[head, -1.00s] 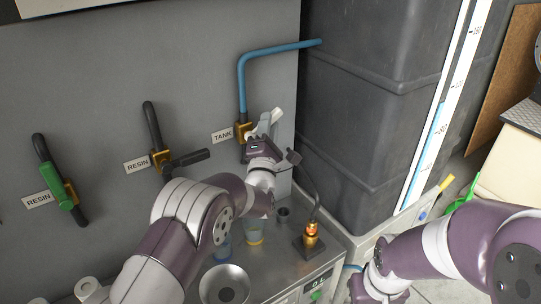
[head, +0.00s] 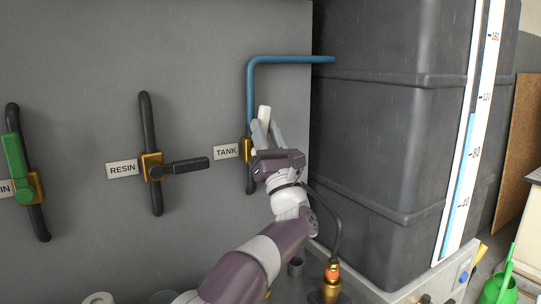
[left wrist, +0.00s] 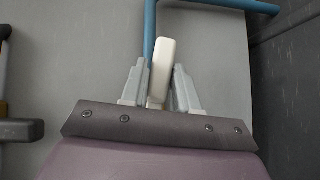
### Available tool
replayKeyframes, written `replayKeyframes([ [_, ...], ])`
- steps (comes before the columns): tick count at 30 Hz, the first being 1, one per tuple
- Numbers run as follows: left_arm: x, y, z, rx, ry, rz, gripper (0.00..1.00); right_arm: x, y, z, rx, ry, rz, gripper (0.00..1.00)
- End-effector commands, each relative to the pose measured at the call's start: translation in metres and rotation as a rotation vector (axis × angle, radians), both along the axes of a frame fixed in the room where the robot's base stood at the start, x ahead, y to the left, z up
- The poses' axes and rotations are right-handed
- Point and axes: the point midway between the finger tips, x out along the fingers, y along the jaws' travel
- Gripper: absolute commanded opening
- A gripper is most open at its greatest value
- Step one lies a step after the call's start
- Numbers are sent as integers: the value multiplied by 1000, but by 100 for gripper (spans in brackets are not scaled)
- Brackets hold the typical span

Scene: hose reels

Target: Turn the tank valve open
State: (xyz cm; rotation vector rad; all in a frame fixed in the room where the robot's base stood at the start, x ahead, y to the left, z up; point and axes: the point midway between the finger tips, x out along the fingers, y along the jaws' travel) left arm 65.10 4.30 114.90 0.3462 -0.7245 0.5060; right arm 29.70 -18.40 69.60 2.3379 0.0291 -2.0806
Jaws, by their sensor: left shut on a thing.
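The tank valve has a brass body (head: 246,150) on the grey wall, beside the TANK label (head: 226,151) and below a blue pipe (head: 249,90). Its white handle (head: 264,112) points upward, nearly in line with the pipe. My left gripper (head: 265,128) is shut on this handle, a grey finger on each side. In the left wrist view the handle (left wrist: 163,55) stands between the fingers, in front of the blue pipe. The handle's lower end and part of the valve are hidden by my gripper. My right gripper is not in view.
A resin valve with a black handle (head: 185,165) is left of the TANK label, and a green-handled valve (head: 15,160) is farther left. A large dark tank (head: 385,130) with a level gauge (head: 470,130) stands close on the right. A brass fitting (head: 332,275) with a hose stands below.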

Motion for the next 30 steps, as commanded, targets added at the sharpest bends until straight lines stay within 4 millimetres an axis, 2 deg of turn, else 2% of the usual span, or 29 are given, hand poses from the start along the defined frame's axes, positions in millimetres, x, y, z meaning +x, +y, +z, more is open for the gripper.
replayKeyframes([
  [1,0,1,-7,-21,-11,2,0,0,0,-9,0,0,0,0],
  [9,-2,5,-4,-97,-60,3,0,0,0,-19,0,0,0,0],
  [26,-3,6,-3,-117,-74,5,0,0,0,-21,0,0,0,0],
  [27,-3,6,-3,-117,-73,4,39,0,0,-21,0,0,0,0],
  [28,-3,6,-3,-117,-73,4,49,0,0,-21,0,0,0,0],
  [30,-3,6,-2,-117,-75,3,51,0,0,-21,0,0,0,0],
])
